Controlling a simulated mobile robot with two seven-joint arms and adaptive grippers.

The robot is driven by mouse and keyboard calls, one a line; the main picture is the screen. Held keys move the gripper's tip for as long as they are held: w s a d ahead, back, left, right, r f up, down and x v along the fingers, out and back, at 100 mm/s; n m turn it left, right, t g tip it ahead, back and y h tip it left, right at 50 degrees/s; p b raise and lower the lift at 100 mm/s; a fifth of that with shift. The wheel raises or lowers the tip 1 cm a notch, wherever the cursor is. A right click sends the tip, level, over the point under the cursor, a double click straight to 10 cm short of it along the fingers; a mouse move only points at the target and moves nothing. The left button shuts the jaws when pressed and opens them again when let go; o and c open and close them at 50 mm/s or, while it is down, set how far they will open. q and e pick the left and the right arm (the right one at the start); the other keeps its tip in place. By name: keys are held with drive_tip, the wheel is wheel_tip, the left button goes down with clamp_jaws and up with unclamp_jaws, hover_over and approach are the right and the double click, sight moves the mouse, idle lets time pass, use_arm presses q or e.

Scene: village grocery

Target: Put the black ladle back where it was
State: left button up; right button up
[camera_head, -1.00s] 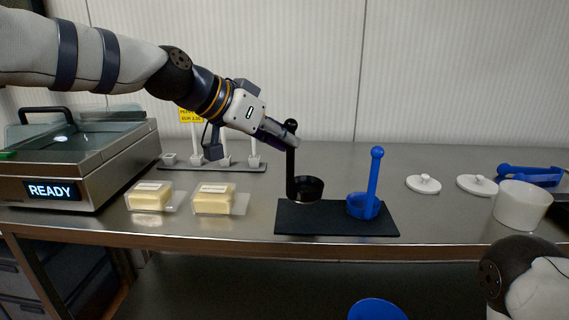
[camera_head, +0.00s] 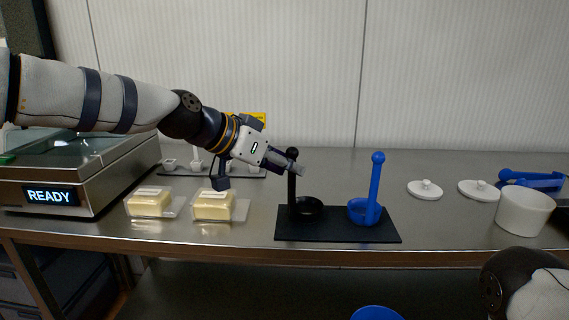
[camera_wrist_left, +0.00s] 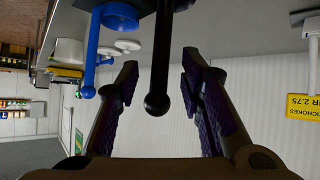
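The black ladle (camera_head: 306,209) stands upright on the left part of a dark mat (camera_head: 340,236), its bowl down and its handle up. My left gripper (camera_head: 292,166) is at the upper handle, below the knob. In the left wrist view the black handle (camera_wrist_left: 161,50) runs between the two fingers (camera_wrist_left: 160,70), with a gap on both sides, so the gripper is open around it. A blue ladle (camera_head: 375,190) stands upright on the right part of the mat and also shows in the wrist view (camera_wrist_left: 92,50). My right gripper is not in view.
Two packs of a yellow block (camera_head: 150,203) (camera_head: 213,206) lie left of the mat, near a scale reading READY (camera_head: 100,185). White lids (camera_head: 425,190) and a white tub (camera_head: 524,211) stand to the right. The counter behind the mat is mostly clear.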

use_arm(q)
drive_tip(key=p+v, duration=0.2)
drive_tip(key=v, duration=1)
drive_tip(key=s+f+n+g+y, duration=0.15)
drive_tip(key=s+f, duration=0.35)
drive_tip(key=f, duration=0.6)
drive_tip(key=s+f+n+g+y, duration=0.15)
drive_tip(key=s+f, duration=0.25)
drive_tip(key=f, duration=0.7)
drive_tip(key=s+f+n+g+y, duration=0.15)
drive_tip(key=s+f, duration=0.35)
drive_tip(key=f, duration=0.6)
drive_tip(key=s+a+f+n+g+y, duration=0.1)
drive_tip(key=s+a+f+n, duration=0.1)
drive_tip(key=s+f, duration=0.45)
drive_tip(key=s+a+f+n+g+y, duration=0.1)
drive_tip(key=s+a+f+g, duration=0.2)
drive_tip(key=s, duration=0.7)
drive_tip(key=s+a+f+n+y, duration=0.1)
drive_tip(key=s+a, duration=0.2)
drive_tip(key=s, duration=0.4)
drive_tip(key=s+a+f+y, duration=0.1)
drive_tip(key=s+a, duration=0.2)
drive_tip(key=s, duration=0.5)
drive_tip(key=shift+a+n, duration=0.35)
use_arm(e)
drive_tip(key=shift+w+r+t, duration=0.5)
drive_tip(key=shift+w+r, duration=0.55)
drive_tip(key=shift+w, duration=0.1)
